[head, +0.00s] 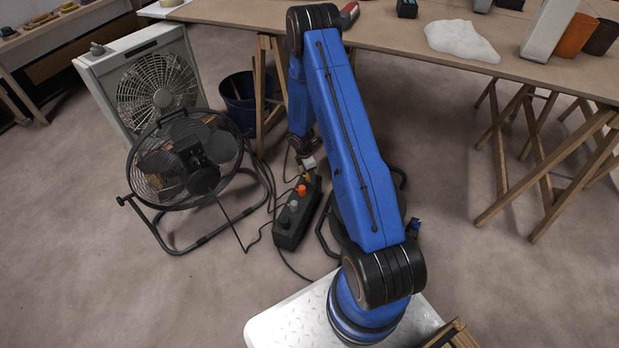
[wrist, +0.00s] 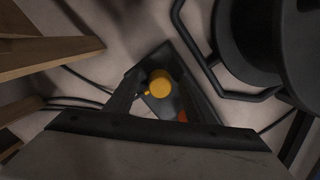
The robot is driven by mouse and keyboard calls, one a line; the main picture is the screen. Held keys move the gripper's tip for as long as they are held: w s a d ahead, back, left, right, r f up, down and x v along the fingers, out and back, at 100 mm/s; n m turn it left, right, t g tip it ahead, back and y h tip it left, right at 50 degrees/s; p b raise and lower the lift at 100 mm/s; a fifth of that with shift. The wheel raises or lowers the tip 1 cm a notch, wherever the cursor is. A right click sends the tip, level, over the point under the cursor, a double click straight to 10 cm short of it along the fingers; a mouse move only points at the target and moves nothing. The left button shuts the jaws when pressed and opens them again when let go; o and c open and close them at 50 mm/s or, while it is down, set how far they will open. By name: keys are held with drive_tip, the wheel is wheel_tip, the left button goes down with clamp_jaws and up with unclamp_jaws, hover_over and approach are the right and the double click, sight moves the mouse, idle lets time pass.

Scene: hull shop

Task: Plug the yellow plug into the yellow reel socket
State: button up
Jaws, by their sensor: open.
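The yellow plug (wrist: 158,84) shows as a round yellow top in the wrist view, between the two fingers of my gripper (wrist: 160,78). My gripper is open, and I cannot tell whether a finger touches the plug. In the head view the yellow plug (head: 308,177) is a small patch at the far end of a dark box (head: 290,226) on the floor, just below my gripper (head: 307,165). A black reel with a tubular frame (wrist: 275,45) stands to the right in the wrist view. In the head view my arm hides most of it. I cannot make out its yellow socket.
An orange plug (head: 302,190) and a grey one stand on the same box. A black floor fan (head: 185,160), a white box fan (head: 155,85) and a dark blue bucket (head: 238,98) stand left. Cables lie between. A trestle table (head: 400,35) spans the back.

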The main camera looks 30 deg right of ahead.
drive_tip(key=c, duration=1.1)
drive_tip(key=shift+o, duration=0.2)
wheel_tip(320, 180, up, 10)
